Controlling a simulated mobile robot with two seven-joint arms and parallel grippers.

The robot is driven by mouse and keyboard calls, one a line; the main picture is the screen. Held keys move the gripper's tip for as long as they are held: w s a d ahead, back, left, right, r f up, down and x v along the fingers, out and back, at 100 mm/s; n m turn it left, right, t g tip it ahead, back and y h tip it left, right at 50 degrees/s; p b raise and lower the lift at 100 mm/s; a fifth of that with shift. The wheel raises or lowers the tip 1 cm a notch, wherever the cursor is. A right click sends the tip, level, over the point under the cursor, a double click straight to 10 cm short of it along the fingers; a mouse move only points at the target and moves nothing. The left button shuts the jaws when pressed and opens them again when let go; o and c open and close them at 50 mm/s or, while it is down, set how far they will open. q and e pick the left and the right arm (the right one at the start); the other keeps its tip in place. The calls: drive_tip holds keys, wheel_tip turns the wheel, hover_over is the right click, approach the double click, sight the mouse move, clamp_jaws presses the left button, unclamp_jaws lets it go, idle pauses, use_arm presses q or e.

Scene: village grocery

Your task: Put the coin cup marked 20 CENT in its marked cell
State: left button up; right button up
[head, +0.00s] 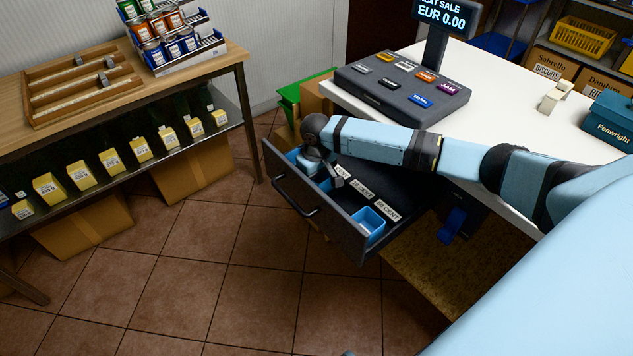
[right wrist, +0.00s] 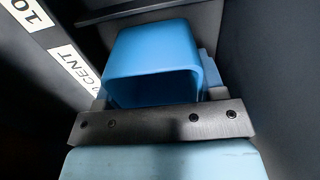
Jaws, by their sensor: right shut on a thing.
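My right gripper (head: 320,163) reaches down into the open till drawer (head: 331,221) at its far left part. In the right wrist view, my right gripper (right wrist: 160,122) is shut on a blue coin cup (right wrist: 152,58), within the dark drawer walls. No marking shows on this cup. White labels lie along the drawer's cells; one label (right wrist: 28,14) reads 10, and another (right wrist: 76,69) shows CENT. In the head view, the labels (head: 362,189) run in a row. The gripper partly hides the left cells. My left gripper is not in view.
Another blue cup (head: 369,222) sits at the drawer's near right end. The drawer handle (head: 296,196) faces the open tiled floor. The white counter (head: 490,100) carries a register keypad (head: 402,88). A wooden shelf table (head: 135,90) stands left.

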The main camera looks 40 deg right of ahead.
drive_tip(key=shift+f, duration=0.45)
drive_tip(key=shift+f, duration=0.1)
drive_tip(key=o, duration=0.9)
wheel_tip(320, 180, up, 12)
drive_tip(key=p, duration=0.2)
